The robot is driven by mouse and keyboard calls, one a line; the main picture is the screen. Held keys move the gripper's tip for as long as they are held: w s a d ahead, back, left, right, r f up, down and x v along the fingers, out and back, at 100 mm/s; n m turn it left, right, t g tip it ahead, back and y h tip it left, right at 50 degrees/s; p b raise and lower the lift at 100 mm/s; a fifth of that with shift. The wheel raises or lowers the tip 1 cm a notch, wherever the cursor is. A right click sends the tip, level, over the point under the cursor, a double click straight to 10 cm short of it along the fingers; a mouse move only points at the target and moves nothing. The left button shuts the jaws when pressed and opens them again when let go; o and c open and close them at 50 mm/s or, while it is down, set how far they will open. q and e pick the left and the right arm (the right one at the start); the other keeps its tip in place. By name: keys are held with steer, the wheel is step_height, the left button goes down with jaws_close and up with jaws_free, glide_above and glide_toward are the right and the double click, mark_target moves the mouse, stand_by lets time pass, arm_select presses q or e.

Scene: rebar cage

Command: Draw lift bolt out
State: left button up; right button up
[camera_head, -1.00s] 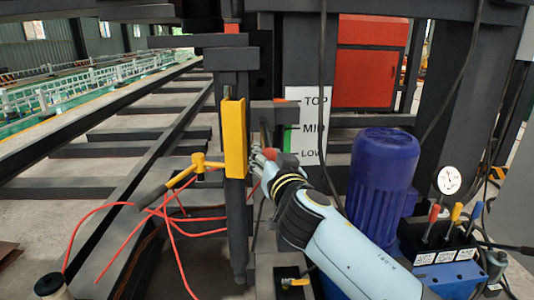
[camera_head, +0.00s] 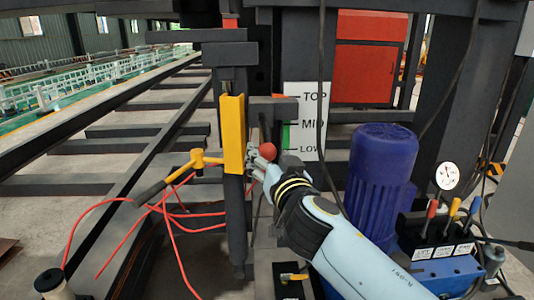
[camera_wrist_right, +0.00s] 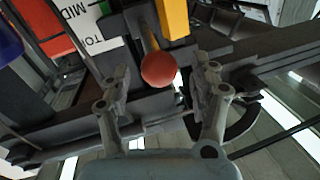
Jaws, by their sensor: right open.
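The lift bolt's red ball knob (camera_head: 267,151) shows beside the yellow guard on the post. In the right wrist view the round knob (camera_wrist_right: 159,69) sits on a thin brass-coloured rod (camera_wrist_right: 152,36) running away toward the dark steel frame. My right gripper (camera_head: 256,165) is at the knob in the head view. In the right wrist view its two fingers (camera_wrist_right: 160,83) are spread, one on each side of the knob, with visible gaps. How deep the knob sits between them is hard to tell. My left gripper is not in view.
The yellow guard (camera_head: 232,134) stands close left of the gripper. A yellow handle (camera_head: 198,162) and red hoses (camera_head: 180,220) lie further left. A TOP/MID/LOW scale (camera_head: 311,130) is behind; a blue motor (camera_head: 380,180) and lever block (camera_head: 440,240) stand right.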

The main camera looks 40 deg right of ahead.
steer(key=v, duration=0.9)
steer(key=shift+s, duration=0.25)
steer(key=s+f+n+g+y, duration=0.15)
steer(key=s+f+g, duration=0.25)
steer(key=f, duration=1.2)
steer(key=s+f+n+g+y, duration=0.1)
steer(key=s+f+g+y, duration=0.15)
steer(key=f, duration=1.45)
steer(key=s+f+g+b, duration=0.1)
steer(key=s+f+g, duration=0.5)
steer(key=s+f, duration=0.9)
steer(key=s+f+n+g, duration=0.2)
steer(key=s+f, duration=0.1)
steer(key=s, duration=0.6)
steer(key=s+d+f+n+g+y, duration=0.1)
steer(key=s+f+n, duration=0.1)
steer(key=s, duration=0.7)
steer(key=shift+s+f+g, duration=0.35)
steer(key=shift+f, duration=0.15)
